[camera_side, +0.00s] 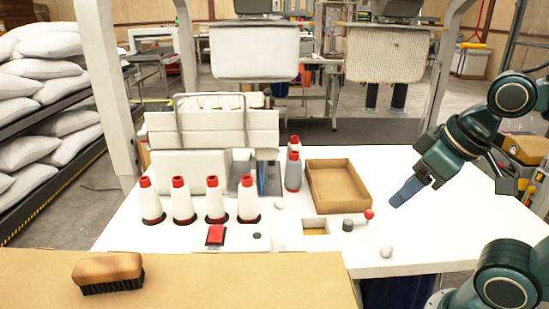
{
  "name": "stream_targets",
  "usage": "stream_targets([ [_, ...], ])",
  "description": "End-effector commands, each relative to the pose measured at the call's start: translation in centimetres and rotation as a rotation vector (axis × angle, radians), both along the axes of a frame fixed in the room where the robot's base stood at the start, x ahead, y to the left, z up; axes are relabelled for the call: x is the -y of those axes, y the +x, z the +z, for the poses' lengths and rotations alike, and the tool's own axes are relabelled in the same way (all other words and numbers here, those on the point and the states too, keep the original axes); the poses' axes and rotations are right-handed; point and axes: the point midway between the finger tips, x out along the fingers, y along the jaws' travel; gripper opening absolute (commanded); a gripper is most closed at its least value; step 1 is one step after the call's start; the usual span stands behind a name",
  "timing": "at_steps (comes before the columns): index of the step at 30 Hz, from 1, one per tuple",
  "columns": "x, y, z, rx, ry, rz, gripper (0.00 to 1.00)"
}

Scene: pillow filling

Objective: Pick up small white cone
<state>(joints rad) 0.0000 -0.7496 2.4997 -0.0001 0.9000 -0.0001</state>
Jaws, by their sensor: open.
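A small white rounded piece (386,251) lies near the table's front right edge; it is too small to tell whether it is a cone. Several larger white cones with red tops (184,202) stand upright in a row on dark red bases at the table's left. My gripper (403,195) is at the right, above the table, pointing down and left. It is open and holds nothing. It is apart from the small white piece, which shows lower and slightly left of it.
An empty brown tray (358,202) sits left of my gripper. Two grey cones with red tops (293,172) stand left of the tray. A red-knobbed lever (369,214) and a red button (215,235) are on the table. A brush (108,271) lies on the front left surface.

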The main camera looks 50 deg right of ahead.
Motion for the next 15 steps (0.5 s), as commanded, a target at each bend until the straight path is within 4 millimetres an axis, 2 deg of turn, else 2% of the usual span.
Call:
stream_targets([
  [8,-0.4,1.8,1.0,0.0,-0.004,0.032,0.52],
  [15,-1.4,6.5,2.9,0.003,-0.008,0.116,0.52],
])
